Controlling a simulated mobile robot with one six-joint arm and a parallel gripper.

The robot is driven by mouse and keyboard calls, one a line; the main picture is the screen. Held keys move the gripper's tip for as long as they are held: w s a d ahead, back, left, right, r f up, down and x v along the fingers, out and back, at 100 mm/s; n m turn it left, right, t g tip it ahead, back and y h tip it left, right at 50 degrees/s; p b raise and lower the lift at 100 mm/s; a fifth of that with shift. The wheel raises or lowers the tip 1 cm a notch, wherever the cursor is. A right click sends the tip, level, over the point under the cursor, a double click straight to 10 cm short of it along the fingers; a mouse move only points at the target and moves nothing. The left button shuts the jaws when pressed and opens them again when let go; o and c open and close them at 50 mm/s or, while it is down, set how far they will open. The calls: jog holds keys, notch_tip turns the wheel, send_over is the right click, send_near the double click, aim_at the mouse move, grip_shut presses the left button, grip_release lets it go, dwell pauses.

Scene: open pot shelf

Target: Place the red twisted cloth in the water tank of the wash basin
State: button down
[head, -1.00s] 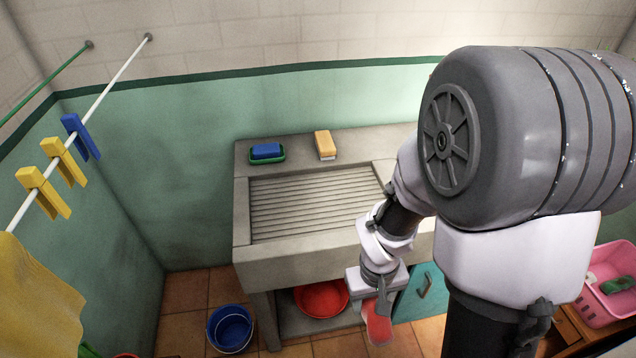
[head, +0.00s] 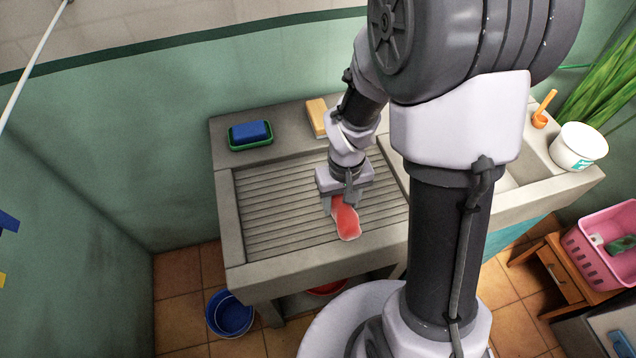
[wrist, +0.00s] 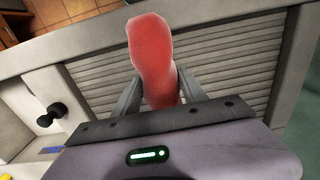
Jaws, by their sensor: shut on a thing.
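The red twisted cloth (head: 345,219) is held in my gripper (head: 342,203), over the ribbed washboard part (head: 270,205) of the wash basin. In the wrist view the cloth (wrist: 152,60) sticks out between the two fingers of my gripper (wrist: 153,95), which are shut on it. I cannot tell whether the cloth touches the ribs. The basin's other part (head: 530,165) shows at the right, partly hidden behind my arm, and its inside is mostly out of sight.
A white bucket (head: 579,147) and an orange scoop (head: 541,115) are at the right end. A blue bucket (head: 230,313) and a pink basket (head: 606,245) are lower down.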

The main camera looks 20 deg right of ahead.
jog(key=w, duration=0.2)
jog(key=w+a+b, duration=0.1)
jog(key=w, duration=0.2)
jog(key=w+a+f, duration=0.1)
jog(key=w, duration=0.2)
jog(key=shift+a, duration=0.15)
jog(key=shift+w+a+f+b, duration=0.1)
jog(key=shift+w+f+b, duration=0.05)
jog(key=shift+f+b, duration=0.7)
jog(key=shift+w+f+b, duration=0.15)
jog(key=shift+f+b, duration=0.35)
jog(key=shift+f, duration=0.6)
jog(key=c, duration=0.6)
grip_release()
jog(key=shift+r, duration=0.1)
jog(key=shift+c, duration=0.2)
jog(key=shift+r, duration=0.1)
